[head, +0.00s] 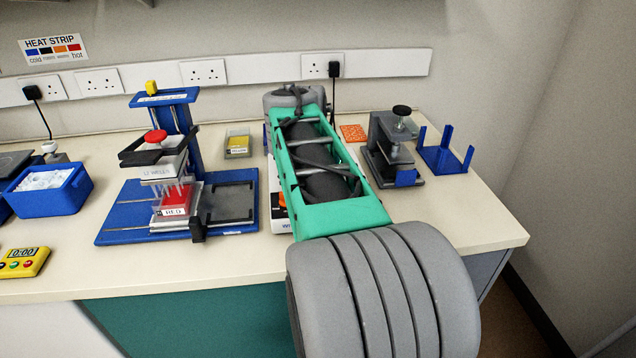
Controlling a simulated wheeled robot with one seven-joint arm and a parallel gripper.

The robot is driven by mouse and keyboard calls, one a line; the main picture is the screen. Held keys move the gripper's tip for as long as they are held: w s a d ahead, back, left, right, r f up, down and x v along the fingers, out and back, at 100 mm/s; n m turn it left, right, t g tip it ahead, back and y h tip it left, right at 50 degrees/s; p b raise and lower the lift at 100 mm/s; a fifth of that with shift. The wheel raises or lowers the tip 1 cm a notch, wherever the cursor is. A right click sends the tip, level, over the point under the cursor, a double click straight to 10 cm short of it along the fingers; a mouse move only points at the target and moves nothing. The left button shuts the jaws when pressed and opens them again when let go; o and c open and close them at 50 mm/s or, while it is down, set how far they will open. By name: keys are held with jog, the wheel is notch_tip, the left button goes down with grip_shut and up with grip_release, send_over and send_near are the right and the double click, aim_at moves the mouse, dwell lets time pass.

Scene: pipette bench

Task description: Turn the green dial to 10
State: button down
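No green dial shows in the head view. A white instrument (281,226) with a small orange part and a partly covered label stands on the bench beneath my arm. My arm's green and grey links cover most of it, so I cannot tell whether a dial is on it. My arm reaches from the bottom right up over the bench to a grey joint near the wall. My gripper's fingers do not show; the arm links hide that area.
A blue press stand (120,228) with a red-labelled block is left of my arm. A grey clamp device (400,165) and a blue holder (447,158) stand right. A blue bin (62,199) and yellow timer (22,264) are far left. The bench's front right is clear.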

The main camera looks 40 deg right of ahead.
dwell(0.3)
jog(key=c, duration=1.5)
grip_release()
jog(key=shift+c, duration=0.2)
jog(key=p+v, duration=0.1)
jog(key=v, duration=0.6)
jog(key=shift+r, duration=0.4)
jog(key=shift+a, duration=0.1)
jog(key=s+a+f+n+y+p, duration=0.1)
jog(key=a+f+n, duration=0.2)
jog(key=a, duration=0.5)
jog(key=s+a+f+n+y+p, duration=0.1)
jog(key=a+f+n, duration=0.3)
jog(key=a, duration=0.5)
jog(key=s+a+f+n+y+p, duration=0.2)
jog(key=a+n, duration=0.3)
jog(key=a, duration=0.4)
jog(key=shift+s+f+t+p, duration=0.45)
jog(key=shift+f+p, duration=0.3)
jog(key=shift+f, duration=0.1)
